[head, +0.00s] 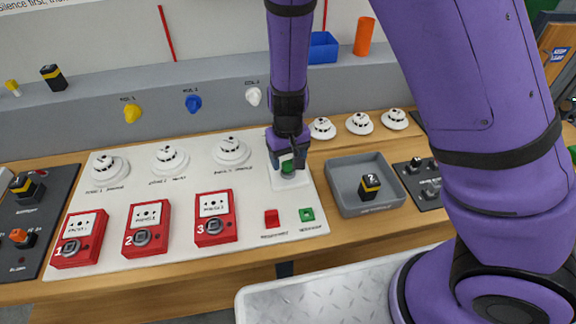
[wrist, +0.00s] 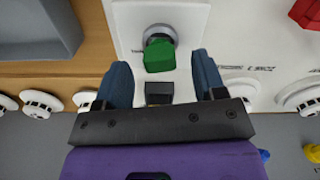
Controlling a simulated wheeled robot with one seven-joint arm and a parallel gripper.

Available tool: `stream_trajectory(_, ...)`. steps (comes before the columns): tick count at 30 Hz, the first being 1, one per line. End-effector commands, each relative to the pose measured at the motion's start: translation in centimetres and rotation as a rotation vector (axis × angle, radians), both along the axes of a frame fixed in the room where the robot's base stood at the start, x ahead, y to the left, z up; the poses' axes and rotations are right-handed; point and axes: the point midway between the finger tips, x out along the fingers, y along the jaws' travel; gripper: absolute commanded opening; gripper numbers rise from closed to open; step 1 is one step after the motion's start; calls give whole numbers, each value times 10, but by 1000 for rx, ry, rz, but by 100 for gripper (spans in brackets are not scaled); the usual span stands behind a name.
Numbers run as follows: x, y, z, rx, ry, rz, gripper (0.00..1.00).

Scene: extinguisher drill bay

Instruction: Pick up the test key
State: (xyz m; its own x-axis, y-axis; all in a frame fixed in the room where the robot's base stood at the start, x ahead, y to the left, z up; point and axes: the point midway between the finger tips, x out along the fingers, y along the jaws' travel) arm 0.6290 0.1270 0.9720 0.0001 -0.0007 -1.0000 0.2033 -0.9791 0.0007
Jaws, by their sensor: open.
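The test key, seen as a green block-shaped head (wrist: 159,56), stands in a round grey keyhole on a white plate (wrist: 188,18). In the head view the green head (head: 288,168) shows just below my gripper, partly covered by it. My gripper (head: 287,152) is above the panel with its fingers pointing down. In the wrist view its two blue fingers (wrist: 161,62) are apart, one on each side of the green head, with visible gaps. It holds nothing. A small dark block between the finger bases hides part of the plate.
Three red call points (head: 145,228) and white detectors (head: 169,160) are on the white panel to the left. A grey tray (head: 345,203) with a black-yellow block (head: 369,188) is close on the right.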

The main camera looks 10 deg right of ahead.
Motion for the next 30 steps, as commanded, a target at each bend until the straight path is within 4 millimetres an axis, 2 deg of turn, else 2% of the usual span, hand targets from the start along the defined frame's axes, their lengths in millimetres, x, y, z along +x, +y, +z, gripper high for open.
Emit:
stream_trajectory(3,0,0,-15,0,2,-1,64)
stream_trajectory(6,0,0,-22,0,2,-1,64)
stream_trajectory(14,0,0,-23,1,0,1,64)
stream_trajectory(21,0,0,-23,1,0,0,11)
stream_trajectory(23,0,0,-23,1,0,0,11)
stream_trajectory(24,0,0,-23,1,0,0,7)
stream_trajectory(30,0,0,-22,1,0,0,7)
